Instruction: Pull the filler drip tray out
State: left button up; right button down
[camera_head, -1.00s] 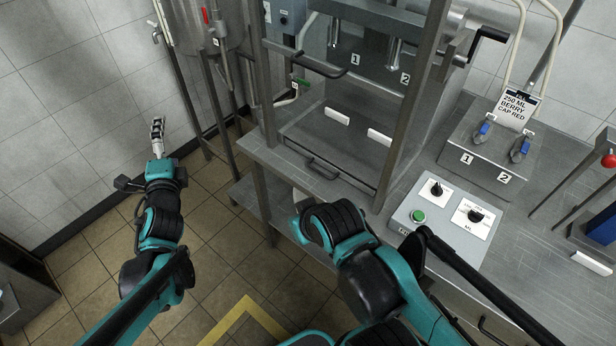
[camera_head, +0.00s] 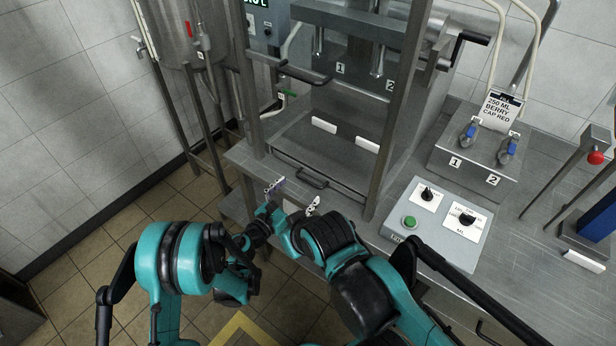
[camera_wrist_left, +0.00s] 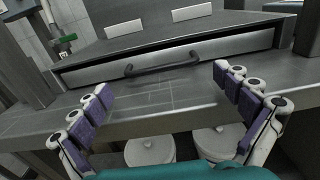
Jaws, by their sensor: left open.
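The filler drip tray (camera_head: 320,147) sits in the steel filler frame, its flat top under the nozzles. A dark bar handle (camera_head: 305,181) is on its front, and it shows near the centre of the left wrist view (camera_wrist_left: 163,65). The tray front (camera_wrist_left: 215,55) looks flush with the frame there. My left gripper (camera_head: 294,197) is just in front of the handle, over the bench's front edge. In the left wrist view its purple-padded fingers (camera_wrist_left: 163,80) are spread wide, with nothing between them and the handle beyond. My right gripper is not visible; only its arm shows.
The steel bench (camera_head: 245,158) runs below the tray. A control box (camera_head: 438,220) with a green button stands to the right of the filler. Frame posts rise at both sides. Round white lids (camera_wrist_left: 150,150) show below the bench edge in the left wrist view.

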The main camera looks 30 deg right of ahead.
aim_at(307, 182)
pick_arm(q)
jog(key=b+x, duration=0.1)
jog(key=x, duration=0.3)
jog(key=shift+f, duration=0.2)
jog(key=shift+w+d+r, duration=0.1)
jog(key=shift+d, duration=0.15)
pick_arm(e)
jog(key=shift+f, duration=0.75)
pick_arm(q)
jog(key=c, duration=1.3)
jog(key=shift+w, duration=0.1)
jog(key=shift+c, duration=0.3)
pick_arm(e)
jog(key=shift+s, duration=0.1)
